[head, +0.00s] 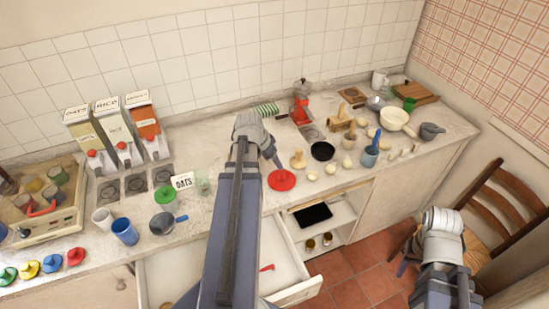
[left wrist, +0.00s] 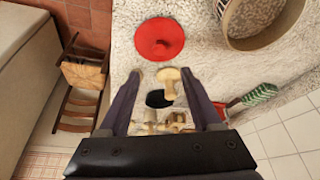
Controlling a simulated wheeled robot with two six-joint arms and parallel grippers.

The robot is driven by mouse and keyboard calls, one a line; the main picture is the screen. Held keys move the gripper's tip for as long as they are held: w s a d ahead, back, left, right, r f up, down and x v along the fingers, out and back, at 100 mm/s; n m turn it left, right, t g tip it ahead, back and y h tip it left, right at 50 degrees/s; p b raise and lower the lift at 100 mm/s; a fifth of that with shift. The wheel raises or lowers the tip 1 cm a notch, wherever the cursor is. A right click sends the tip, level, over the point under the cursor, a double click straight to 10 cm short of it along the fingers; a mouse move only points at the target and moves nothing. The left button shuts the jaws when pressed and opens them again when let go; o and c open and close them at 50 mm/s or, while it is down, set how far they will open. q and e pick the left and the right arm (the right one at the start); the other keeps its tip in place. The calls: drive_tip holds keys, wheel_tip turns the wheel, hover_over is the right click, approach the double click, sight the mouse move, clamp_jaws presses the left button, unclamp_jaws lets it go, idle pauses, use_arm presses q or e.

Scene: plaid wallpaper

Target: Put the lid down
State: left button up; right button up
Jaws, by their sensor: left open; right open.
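A round red lid (head: 282,180) with a small raised knob lies flat on the counter near its front edge. It also shows in the left wrist view (left wrist: 160,39), just beyond my fingertips. My left gripper (head: 268,158) is over the counter beside the lid. In the left wrist view its two fingers (left wrist: 162,80) are spread, with nothing held between them and a clear gap to the lid. My right gripper (head: 412,264) is open, off to the right over the floor in front of the chair, away from the counter. Its fingers are partly hidden.
A wooden mushroom-shaped piece (head: 298,159) and a black bowl (head: 322,151) stand right of the lid. Several coloured lids, including a red one (head: 75,257), lie at the far left. An open drawer (head: 270,260) juts out below the counter. A chair (head: 500,205) stands right.

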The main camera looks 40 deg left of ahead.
idle(0.3)
use_arm(q)
drive_tip(key=w+d+f+m+g, duration=0.1)
drive_tip(key=w+d+m+g, duration=0.15)
drive_tip(key=d, duration=2.05)
drive_tip(key=s+d+g+y, duration=0.1)
drive_tip(key=s+d, duration=0.3)
drive_tip(key=d, duration=0.4)
drive_tip(key=s+d+g, duration=0.1)
drive_tip(key=s+d, duration=0.3)
drive_tip(key=d, duration=0.5)
drive_tip(key=shift+s+f+y, duration=0.2)
drive_tip(key=shift+s+y, duration=0.15)
drive_tip(key=shift+y, duration=0.05)
drive_tip(key=shift+d, duration=0.1)
wheel_tip(320, 180, down, 5)
drive_tip(key=b, duration=0.4)
drive_tip(key=shift+r+b, duration=0.15)
drive_tip(key=shift+b, duration=0.25)
